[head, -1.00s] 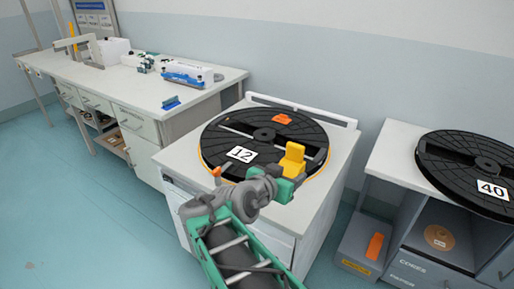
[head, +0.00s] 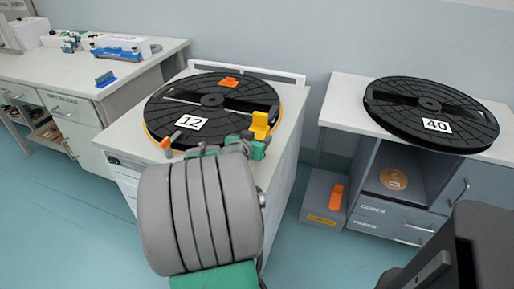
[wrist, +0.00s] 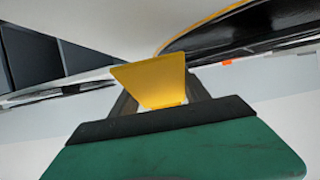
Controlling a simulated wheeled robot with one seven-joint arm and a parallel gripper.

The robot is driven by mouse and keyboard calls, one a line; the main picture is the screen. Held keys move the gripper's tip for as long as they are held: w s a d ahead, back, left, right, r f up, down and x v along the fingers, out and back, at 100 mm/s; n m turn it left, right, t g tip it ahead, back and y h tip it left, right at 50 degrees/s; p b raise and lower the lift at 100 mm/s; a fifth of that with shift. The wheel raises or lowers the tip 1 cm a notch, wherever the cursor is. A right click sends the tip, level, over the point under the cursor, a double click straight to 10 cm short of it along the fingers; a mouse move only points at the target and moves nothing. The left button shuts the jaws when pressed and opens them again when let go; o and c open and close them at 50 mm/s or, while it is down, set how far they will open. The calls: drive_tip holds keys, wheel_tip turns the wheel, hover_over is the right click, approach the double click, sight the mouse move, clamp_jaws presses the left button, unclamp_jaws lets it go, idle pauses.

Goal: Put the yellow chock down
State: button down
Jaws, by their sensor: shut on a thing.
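The yellow chock (head: 260,124) is held by my gripper (head: 252,146) at the right front edge of the black reel marked 12 (head: 233,107). In the wrist view the yellow chock (wrist: 152,80) sits between the two dark fingers of my gripper (wrist: 160,98), which is shut on it. The reel's yellow-edged rim (wrist: 205,25) shows behind and above the chock there. I cannot tell whether the chock touches the reel or the counter. My arm hides the front of the station.
An orange chock (head: 228,82) lies at the reel's back, and an orange piece (head: 167,141) is at its front left. Another reel marked 40 (head: 432,112) lies on the right cabinet. An orange piece (head: 336,196) rests on a low grey box. A bench (head: 110,92) stands left.

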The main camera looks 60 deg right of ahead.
drive_tip(key=shift+d+f+b, duration=0.2)
drive_tip(key=shift+f, duration=0.75)
drive_tip(key=shift+d+f+b, duration=0.15)
drive_tip(key=shift+f, duration=0.75)
drive_tip(key=shift+f, duration=0.2)
drive_tip(key=c, duration=0.8)
unclamp_jaws()
